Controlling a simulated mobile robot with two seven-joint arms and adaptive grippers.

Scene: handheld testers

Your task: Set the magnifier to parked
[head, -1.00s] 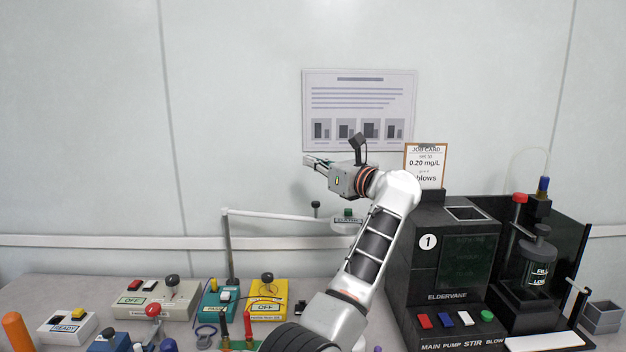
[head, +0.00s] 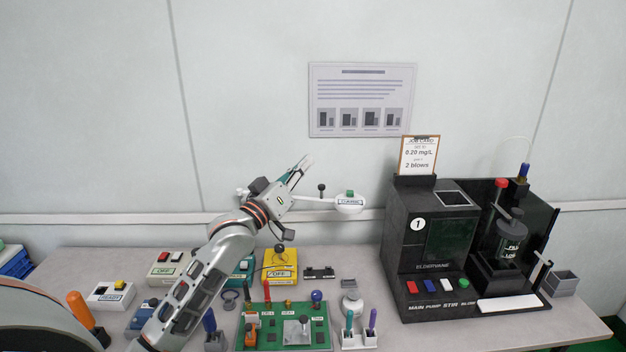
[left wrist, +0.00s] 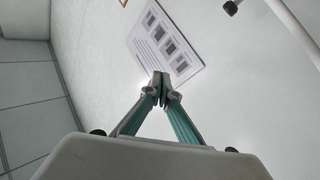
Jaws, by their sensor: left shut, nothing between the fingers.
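The magnifier is a white arm (head: 309,204) reaching across in front of the wall, with a round white head (head: 349,208) at its right end. A green knob (head: 349,194) and a small label, too small to read surely, are on the head. A black knob (head: 321,188) stands on the arm. My left gripper (head: 304,163) is shut and empty. It points up and right, above and left of the black knob, and appears apart from it. In the left wrist view its fingertips (left wrist: 160,86) meet; the black knob (left wrist: 231,8) and white arm (left wrist: 291,25) are at upper right. The magnifier's post is hidden behind my arm.
A green board (head: 270,337) with knobs, a yellow box (head: 281,265) and several switch boxes cover the bench below. A black tester (head: 408,265) with a job card (head: 419,155) stands to the right. A poster (head: 361,74) hangs on the wall. My right gripper is not seen.

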